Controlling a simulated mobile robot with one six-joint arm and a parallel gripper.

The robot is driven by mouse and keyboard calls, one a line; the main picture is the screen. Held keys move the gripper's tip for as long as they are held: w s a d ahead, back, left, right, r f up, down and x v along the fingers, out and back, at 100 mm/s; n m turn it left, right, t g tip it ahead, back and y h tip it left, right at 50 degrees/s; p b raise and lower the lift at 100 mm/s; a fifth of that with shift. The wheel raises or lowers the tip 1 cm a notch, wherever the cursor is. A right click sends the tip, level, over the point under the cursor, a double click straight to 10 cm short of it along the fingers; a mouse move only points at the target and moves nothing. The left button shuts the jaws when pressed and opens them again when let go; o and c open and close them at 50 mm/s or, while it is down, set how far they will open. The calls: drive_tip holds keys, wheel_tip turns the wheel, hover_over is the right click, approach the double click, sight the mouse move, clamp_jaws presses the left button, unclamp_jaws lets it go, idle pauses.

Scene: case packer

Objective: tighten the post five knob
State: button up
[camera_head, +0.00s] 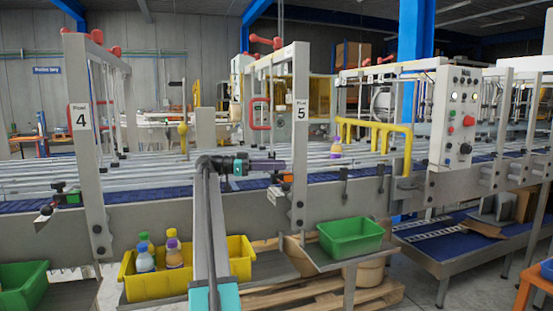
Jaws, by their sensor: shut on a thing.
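The post marked 5 (300,150) stands upright at the middle of the conveyor's near side. My gripper (284,170) reaches in from the left, level with the rails, and its tip is just left of this post. It is shut on the post five knob, which is mostly hidden by the jaws. A small orange and dark clamp part (286,179) shows just under the tip. The post marked 4 (84,150) stands at the left, with a similar dark knob (60,187) beside it. How tight the post five knob is cannot be seen.
A yellow bin (240,262) with several bottles sits below, behind my arm. A green bin (350,238) sits on a shelf right of post 5, and another green bin (22,288) is at lower left. Conveyor rails (150,170) run behind the posts. A control panel (458,115) stands at right.

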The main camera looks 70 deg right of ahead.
drive_tip(key=shift+r+m+g+y+p, duration=0.3)
drive_tip(key=shift+m+y+p, duration=0.35)
drive_tip(key=shift+p, duration=2)
drive_tip(key=shift+f+y+p, duration=0.35)
drive_tip(key=shift+y+p, duration=0.1)
drive_tip(key=shift+p, duration=0.8)
drive_tip(key=o, duration=1.1)
drive_tip(key=shift+c, duration=0.2)
